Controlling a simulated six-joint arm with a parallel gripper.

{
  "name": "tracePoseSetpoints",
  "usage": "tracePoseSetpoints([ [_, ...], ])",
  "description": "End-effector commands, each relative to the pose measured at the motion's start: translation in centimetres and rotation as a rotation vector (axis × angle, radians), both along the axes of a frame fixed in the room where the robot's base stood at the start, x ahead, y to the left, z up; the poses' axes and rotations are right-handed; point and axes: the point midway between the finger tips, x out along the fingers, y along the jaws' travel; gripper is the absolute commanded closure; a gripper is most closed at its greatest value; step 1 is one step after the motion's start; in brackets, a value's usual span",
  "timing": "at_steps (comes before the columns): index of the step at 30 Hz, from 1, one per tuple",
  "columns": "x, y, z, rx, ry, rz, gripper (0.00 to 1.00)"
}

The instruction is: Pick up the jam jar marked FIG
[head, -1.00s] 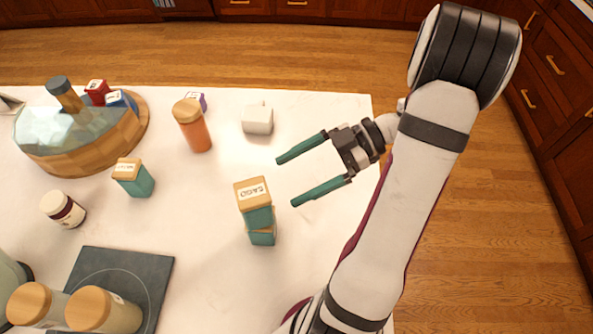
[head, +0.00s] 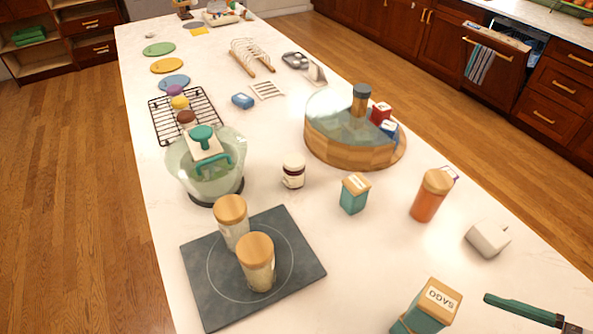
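A small glass jar (head: 293,172) with a white lid and a dark red and white body stands upright near the middle of the counter. Its lettering is too small to read, so I cannot tell whether it says FIG.
A teal SAGO box (head: 428,307), another teal box (head: 355,193), an orange canister (head: 431,195) and a white block (head: 488,238) stand to the right. A round wooden stand (head: 340,145) is behind the jar. A glass bowl (head: 212,180) and two canisters on a dark slab (head: 205,290) are left.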

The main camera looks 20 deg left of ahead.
Motion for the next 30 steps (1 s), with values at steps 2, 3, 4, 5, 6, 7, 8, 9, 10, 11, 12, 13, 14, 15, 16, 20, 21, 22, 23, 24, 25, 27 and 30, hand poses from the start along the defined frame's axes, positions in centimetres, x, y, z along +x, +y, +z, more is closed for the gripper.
tracePoseSetpoints([
  [2, 0.0, 0.0, 0.0, 0.0, 0.0, 0.0, 0.0],
  [3, 0.0, 0.0, 0.0, 0.0, 0.0, 0.0, 0.0],
  [4, 0.0, 0.0, 0.0, 0.0, 0.0, 0.0, 0.0],
  [5, 0.0, 0.0, 0.0, 0.0, 0.0, 0.0, 0.0],
  [6, 0.0, 0.0, 0.0, 0.0, 0.0, 0.0, 0.0],
  [7, 0.0, 0.0, 0.0, 0.0, 0.0, 0.0, 0.0],
  [8, 0.0, 0.0, 0.0, 0.0, 0.0, 0.0, 0.0],
  [9, 0.0, 0.0, 0.0, 0.0, 0.0, 0.0, 0.0],
  [10, 0.0, 0.0, 0.0, 0.0, 0.0, 0.0, 0.0],
  [11, 0.0, 0.0, 0.0, 0.0, 0.0, 0.0, 0.0],
  [12, 0.0, 0.0, 0.0, 0.0, 0.0, 0.0, 0.0],
  [13, 0.0, 0.0, 0.0, 0.0, 0.0, 0.0, 0.0],
  [14, 0.0, 0.0, 0.0, 0.0, 0.0, 0.0, 0.0],
  [15, 0.0, 0.0, 0.0, 0.0, 0.0, 0.0, 0.0],
  [16, 0.0, 0.0, 0.0, 0.0, 0.0, 0.0, 0.0],
  [20, 0.0, -0.1, 1.7, -0.006, -0.003, 0.0, 0.0],
  [21, 0.0, -0.1, 3.3, -0.009, -0.006, 0.0, 0.0],
  [22, 0.1, -0.1, 4.9, -0.012, -0.008, 0.001, 0.0],
  [23, 1.4, 0.5, 5.5, -0.007, -0.025, -0.005, 0.0],
  [24, 4.6, 1.7, 5.6, -0.004, -0.07, -0.03, 0.0],
  [25, 6.8, 2.6, 5.8, -0.004, -0.104, -0.051, 0.0],
  [27, 11.9, 5.0, 6.6, 0.002, -0.177, -0.108, 0.0],
  [30, 18.2, 8.9, 7.8, 0.018, -0.256, -0.199, 0.0],
])
